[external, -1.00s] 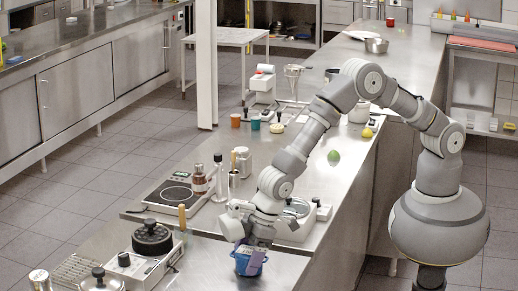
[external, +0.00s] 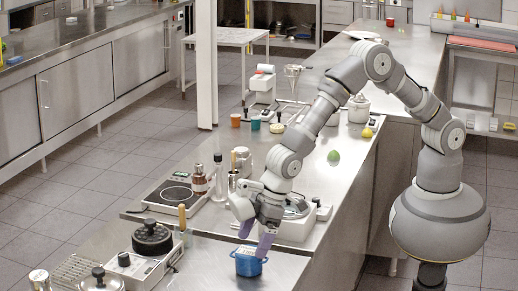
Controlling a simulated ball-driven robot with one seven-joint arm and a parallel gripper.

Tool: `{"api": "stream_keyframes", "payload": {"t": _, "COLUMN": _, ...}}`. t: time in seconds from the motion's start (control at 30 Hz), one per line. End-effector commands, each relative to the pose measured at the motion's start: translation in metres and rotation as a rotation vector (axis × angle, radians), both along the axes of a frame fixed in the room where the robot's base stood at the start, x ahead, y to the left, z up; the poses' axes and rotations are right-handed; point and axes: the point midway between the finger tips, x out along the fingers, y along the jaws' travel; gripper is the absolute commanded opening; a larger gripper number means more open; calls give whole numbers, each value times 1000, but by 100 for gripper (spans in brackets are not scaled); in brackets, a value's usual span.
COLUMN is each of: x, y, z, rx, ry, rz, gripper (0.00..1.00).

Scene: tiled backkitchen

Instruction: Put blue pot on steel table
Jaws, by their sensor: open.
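The small blue pot (external: 249,264) stands upright on the near end of the steel table (external: 214,254), close to the table's right edge. My gripper (external: 255,241) is just above the pot and points down. Its two purple fingers are spread, one at the left and one at the right over the rim, and nothing is held between them. Whether the right fingertip touches the rim I cannot tell.
A white scale (external: 297,223) is behind my gripper. A hot plate (external: 178,194) and bottles stand further back. A green object (external: 334,157) lies on clear steel.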

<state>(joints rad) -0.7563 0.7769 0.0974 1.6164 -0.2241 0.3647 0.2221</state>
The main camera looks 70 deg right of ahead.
Motion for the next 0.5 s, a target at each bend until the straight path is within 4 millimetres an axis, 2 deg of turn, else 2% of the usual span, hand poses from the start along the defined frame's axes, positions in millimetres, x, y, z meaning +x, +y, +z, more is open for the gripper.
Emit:
{"api": "stream_keyframes", "payload": {"t": 0.03, "x": -3, "y": -3, "z": 15, "rx": 1, "ry": -1, "rz": 0, "gripper": 100}}
{"api": "stream_keyframes", "payload": {"t": 0.2, "x": -13, "y": -13, "z": 45, "rx": 0, "ry": 0, "rz": 0, "gripper": 100}}
{"api": "stream_keyframes", "payload": {"t": 0.33, "x": -17, "y": -16, "z": 57, "rx": 1, "ry": 1, "rz": 0, "gripper": 100}}
{"api": "stream_keyframes", "payload": {"t": 0.5, "x": -19, "y": -18, "z": 61, "rx": 0, "ry": 1, "rz": 0, "gripper": 100}}
